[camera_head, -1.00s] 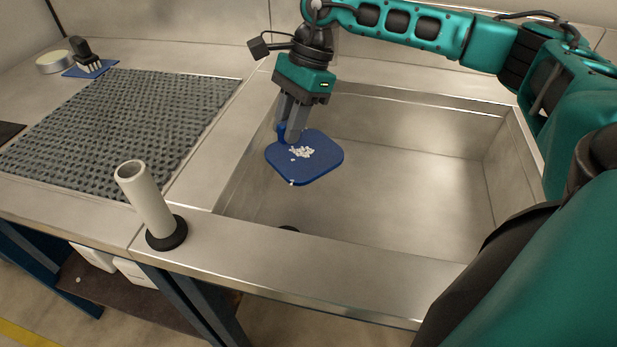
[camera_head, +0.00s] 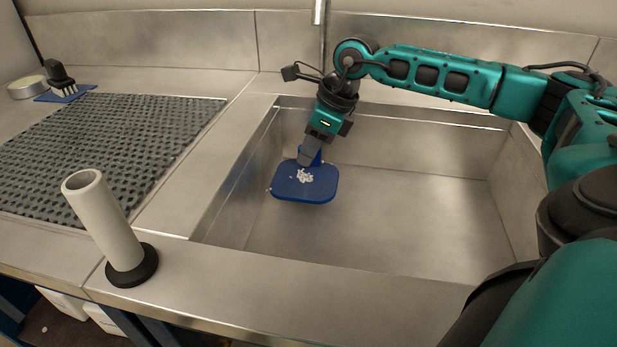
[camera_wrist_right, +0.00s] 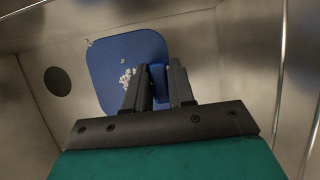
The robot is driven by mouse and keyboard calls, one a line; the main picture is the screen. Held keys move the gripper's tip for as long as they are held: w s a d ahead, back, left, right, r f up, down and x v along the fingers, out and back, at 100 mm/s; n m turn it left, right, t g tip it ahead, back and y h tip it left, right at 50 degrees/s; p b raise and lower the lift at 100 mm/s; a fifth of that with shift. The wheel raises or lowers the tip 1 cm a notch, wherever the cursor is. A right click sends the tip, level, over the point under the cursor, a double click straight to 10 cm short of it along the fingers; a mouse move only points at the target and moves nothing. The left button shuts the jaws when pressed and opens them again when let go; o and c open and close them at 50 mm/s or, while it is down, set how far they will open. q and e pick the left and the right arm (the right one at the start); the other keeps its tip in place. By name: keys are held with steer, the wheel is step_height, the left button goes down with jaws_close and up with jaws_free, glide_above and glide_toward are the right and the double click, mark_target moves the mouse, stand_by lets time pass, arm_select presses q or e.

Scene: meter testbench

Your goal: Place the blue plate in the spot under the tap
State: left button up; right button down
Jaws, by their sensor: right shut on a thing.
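The blue plate (camera_head: 305,190) is a rounded square with white crumbs on its top. It hangs inside the steel sink, toward its left side. My right gripper (camera_head: 309,160) is shut on the plate's raised blue grip at the back edge. In the right wrist view the fingers (camera_wrist_right: 160,88) close on that grip, and the plate (camera_wrist_right: 118,60) lies beyond them. A pale vertical pipe (camera_head: 318,12), perhaps the tap, shows at the top behind the sink; most of it is out of frame. My left gripper is not in view.
The sink (camera_head: 400,225) is otherwise empty, with a round dark drain (camera_wrist_right: 57,81) in its floor. A white upright tube (camera_head: 103,220) stands on the front rim. A grey perforated mat (camera_head: 90,150), a brush (camera_head: 60,78) and a round tin (camera_head: 27,87) are at left.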

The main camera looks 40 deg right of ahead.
mark_target(312, 164)
steer(key=shift+w+f, duration=0.1)
steer(key=shift+f, duration=0.4)
step_height(312, 164, down, 4)
steer(key=shift+r+b, duration=0.15)
steer(key=shift+b, duration=0.45)
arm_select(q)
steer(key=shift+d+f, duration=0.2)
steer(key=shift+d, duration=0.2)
arm_select(e)
steer(key=c, duration=1)
jaws_free()
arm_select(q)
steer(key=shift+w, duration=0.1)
arm_select(e)
steer(key=shift+o, duration=0.2)
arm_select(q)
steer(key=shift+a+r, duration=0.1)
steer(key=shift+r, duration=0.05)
